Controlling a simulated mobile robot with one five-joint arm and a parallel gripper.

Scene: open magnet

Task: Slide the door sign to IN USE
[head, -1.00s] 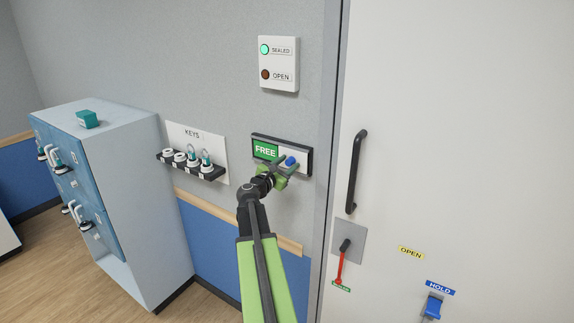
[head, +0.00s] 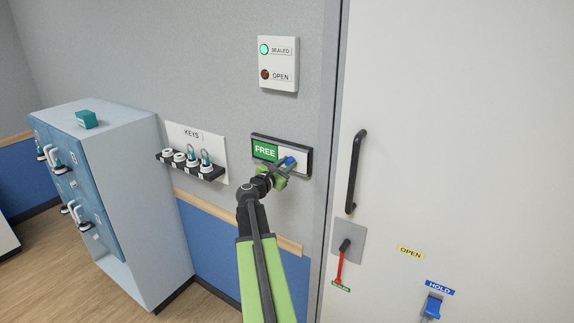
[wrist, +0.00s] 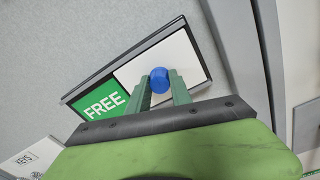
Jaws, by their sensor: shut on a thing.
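The door sign (head: 265,149) is on the grey wall left of the door. A green FREE panel shows at its left, and a white slider plate (wrist: 184,50) covers the rest. A blue knob (wrist: 160,79) stands out from the white plate; it also shows in the head view (head: 290,161). My gripper (head: 284,168) is at the sign, and in the wrist view its two green fingers (wrist: 160,92) are shut on the blue knob, one on each side. No IN USE text is visible.
A key shelf (head: 190,172) with several keys is on the wall to the left, beside a blue cabinet (head: 130,190). To the right are the door's black handle (head: 356,172) and a red lever (head: 341,265). An indicator box (head: 279,64) hangs above, its SEALED light lit green.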

